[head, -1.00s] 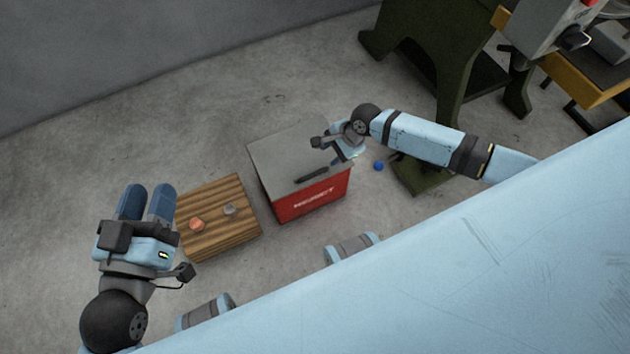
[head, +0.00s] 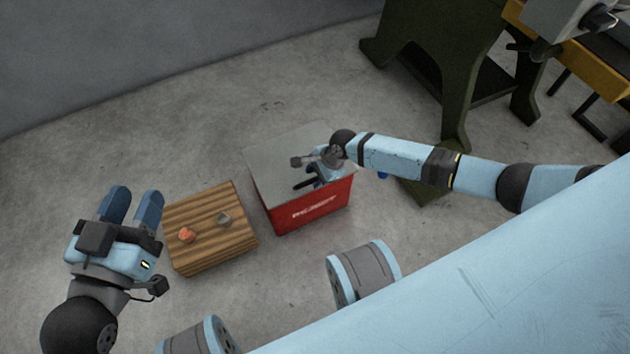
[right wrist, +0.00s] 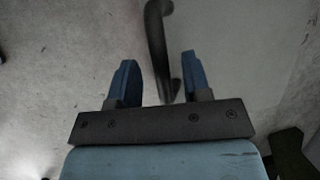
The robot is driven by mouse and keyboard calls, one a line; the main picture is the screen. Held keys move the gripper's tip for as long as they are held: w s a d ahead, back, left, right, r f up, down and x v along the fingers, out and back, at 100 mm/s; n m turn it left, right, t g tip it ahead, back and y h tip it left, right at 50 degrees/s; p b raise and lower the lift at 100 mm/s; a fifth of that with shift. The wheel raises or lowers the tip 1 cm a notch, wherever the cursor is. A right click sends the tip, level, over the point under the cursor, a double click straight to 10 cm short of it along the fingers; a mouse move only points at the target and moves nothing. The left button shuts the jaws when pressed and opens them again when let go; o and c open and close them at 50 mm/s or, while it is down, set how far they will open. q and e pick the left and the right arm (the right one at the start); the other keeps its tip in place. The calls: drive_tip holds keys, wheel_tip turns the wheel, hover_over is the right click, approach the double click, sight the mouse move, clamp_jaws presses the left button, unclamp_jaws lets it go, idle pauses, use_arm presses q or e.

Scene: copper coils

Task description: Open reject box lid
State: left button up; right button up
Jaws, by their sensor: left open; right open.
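The red reject box (head: 310,208) stands on the floor with its grey lid (head: 272,160) lying shut on top. A dark bar handle (head: 305,184) sits near the lid's front edge, partly hidden by my right gripper (head: 322,178). My right gripper is open over the front of the lid. In the right wrist view the handle (right wrist: 157,40) runs between the two blue fingers, with a gap on each side; I cannot tell the height difference. My left gripper (head: 133,203) is open and empty, left of the wooden board.
A wooden board (head: 205,252) left of the box holds an orange coil (head: 186,235) and a grey piece (head: 224,219). A blue object (head: 383,175) lies right of the box. A green machine stand (head: 435,60) stands behind right. The floor behind the box is clear.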

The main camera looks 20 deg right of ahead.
drive_tip(key=shift+a+f, duration=0.2)
drive_tip(key=shift+f, duration=0.2)
